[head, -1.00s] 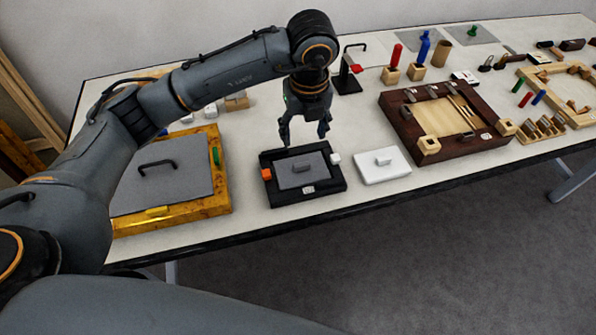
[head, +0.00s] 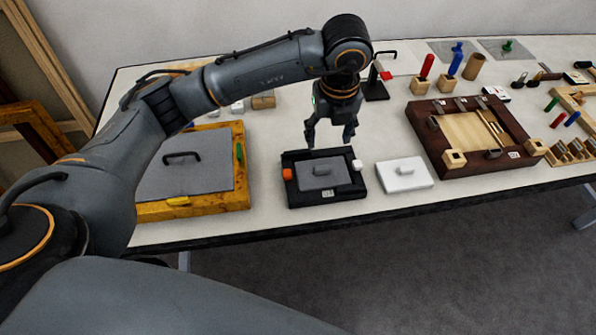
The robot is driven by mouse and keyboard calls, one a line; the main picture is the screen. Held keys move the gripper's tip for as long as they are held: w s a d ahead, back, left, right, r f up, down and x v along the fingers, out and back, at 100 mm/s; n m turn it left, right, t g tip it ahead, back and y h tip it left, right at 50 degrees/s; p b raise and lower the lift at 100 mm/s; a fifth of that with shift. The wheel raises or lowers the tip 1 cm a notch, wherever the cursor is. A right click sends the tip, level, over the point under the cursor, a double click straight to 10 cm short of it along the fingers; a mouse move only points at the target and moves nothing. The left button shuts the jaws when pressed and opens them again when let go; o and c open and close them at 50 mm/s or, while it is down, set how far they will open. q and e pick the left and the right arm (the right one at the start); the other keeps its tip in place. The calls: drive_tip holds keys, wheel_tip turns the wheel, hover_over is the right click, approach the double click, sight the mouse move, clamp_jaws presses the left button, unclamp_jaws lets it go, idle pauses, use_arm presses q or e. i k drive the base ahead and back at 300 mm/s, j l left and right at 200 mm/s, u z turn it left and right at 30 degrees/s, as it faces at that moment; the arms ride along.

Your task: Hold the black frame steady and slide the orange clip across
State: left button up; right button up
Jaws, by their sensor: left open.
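The black frame (head: 310,199) lies flat near the table's front edge, with a grey panel (head: 322,180) and a small grey handle inside it. The orange clip (head: 287,175) sits on the frame's left side. A white clip (head: 357,165) sits on its right side. My left gripper (head: 331,145) points down above the frame's back edge, open and empty, with its fingers spread. It appears apart from the frame. My right gripper is not in view.
A yellow frame (head: 243,186) with a grey panel lies to the left. A black stand (head: 376,91) with a red part stands behind.

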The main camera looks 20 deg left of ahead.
sight(287, 174)
drive_tip(key=i+l+u, duration=0.1)
drive_tip(key=l+u, duration=0.2)
drive_tip(key=u, duration=0.2)
drive_tip(key=l+u, duration=0.3)
drive_tip(key=u, duration=0.2)
